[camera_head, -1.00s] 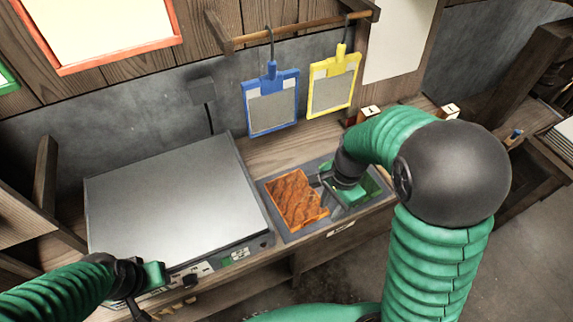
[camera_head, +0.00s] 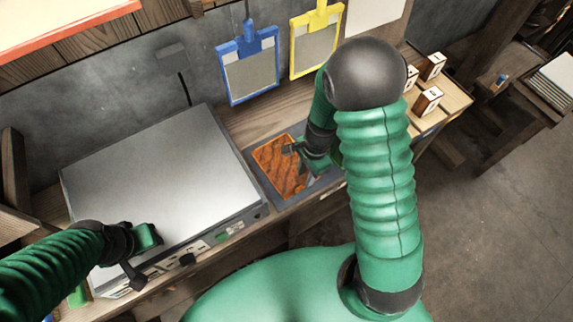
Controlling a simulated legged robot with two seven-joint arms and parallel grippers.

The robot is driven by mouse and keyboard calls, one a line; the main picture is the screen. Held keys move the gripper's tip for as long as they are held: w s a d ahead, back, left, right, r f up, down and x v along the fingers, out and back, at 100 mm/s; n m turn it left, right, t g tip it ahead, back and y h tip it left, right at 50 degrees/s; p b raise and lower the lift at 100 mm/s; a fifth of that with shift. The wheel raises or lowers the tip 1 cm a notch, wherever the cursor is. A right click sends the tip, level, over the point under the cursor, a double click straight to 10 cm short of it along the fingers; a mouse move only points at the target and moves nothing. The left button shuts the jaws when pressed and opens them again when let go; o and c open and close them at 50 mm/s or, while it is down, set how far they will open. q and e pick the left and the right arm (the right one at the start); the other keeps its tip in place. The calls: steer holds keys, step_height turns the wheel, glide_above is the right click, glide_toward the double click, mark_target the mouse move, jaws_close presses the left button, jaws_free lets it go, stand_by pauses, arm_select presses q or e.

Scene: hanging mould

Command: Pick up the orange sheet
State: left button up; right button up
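The orange sheet (camera_head: 272,160) lies in a grey tray (camera_head: 253,170) on the bench, right of the flat metal plate. My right gripper (camera_head: 297,163) is over the right part of the sheet and hides some of it. Its fingers look apart, with orange showing between them; I cannot tell whether they touch the sheet. My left gripper (camera_head: 142,262) is at the front edge of the metal plate, away from the sheet. Its fingers are too unclear to tell whether they are open.
A large metal-topped device (camera_head: 160,180) fills the bench left of the tray. A blue framed mould (camera_head: 250,75) and a yellow framed mould (camera_head: 315,45) hang behind. Several small wooden blocks (camera_head: 427,100) stand on the right.

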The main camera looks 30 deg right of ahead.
mark_target(303, 185)
steer(key=f, duration=0.2)
steer(key=a+f, duration=0.1)
steer(key=shift+s, duration=0.4)
steer(key=shift+f, duration=0.3)
steer(key=shift+w+f, duration=0.1)
steer(key=shift+w, duration=0.05)
jaws_close()
